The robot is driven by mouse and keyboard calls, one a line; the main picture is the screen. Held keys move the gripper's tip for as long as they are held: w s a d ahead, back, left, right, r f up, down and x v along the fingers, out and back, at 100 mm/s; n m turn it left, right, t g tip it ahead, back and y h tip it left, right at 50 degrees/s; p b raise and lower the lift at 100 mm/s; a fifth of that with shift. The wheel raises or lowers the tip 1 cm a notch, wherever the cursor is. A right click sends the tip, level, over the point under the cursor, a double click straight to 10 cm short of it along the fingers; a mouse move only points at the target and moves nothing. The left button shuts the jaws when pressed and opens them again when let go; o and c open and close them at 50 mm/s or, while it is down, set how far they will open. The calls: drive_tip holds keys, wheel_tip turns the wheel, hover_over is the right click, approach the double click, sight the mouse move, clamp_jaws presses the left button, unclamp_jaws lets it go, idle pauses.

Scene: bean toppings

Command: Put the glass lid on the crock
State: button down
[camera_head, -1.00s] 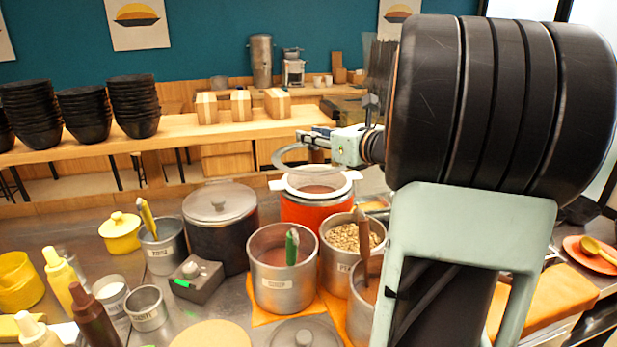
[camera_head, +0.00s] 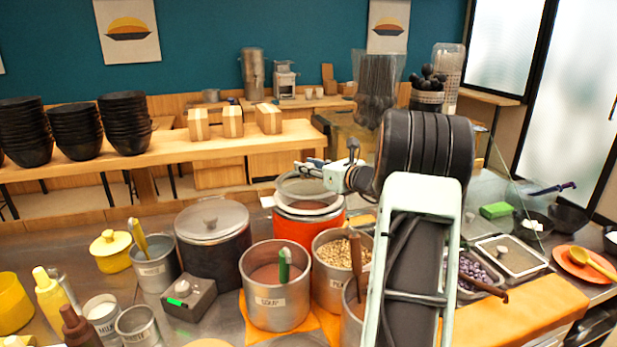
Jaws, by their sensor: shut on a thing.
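The orange crock (camera_head: 298,229), with a pale rim and reddish contents, stands on the counter near the middle of the picture. The round glass lid (camera_head: 308,186) is a clear disc with a grey rim, level or nearly so, directly over the crock's mouth. I cannot tell whether its rim touches the crock or hovers just above it. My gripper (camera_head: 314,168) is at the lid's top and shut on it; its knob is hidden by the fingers. My arm reaches in from the right.
A lidded dark pot (camera_head: 213,250) stands left of the crock. A soup pot (camera_head: 275,300) with a green-handled ladle and a pot of beans (camera_head: 342,250) stand close in front. A small grey box (camera_head: 188,298) with a green light sits at front left. Stacked black bowls line the back counter.

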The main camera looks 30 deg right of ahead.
sight(311, 178)
drive_tip(key=shift+w+d+f, duration=0.15)
drive_tip(key=shift+w+f, duration=0.05)
drive_tip(key=shift+w, duration=0.05)
drive_tip(key=shift+w+d+f, duration=0.1)
drive_tip(key=shift+w+f, duration=0.05)
drive_tip(key=shift+f, duration=1.55)
drive_tip(key=shift+f, duration=0.15)
drive_tip(key=c, duration=1.6)
unclamp_jaws()
drive_tip(key=shift+s+d, duration=0.1)
drive_tip(key=shift+s, duration=0.35)
drive_tip(key=b+v, duration=0.1)
drive_tip(key=v, duration=1)
drive_tip(key=shift+s, duration=0.15)
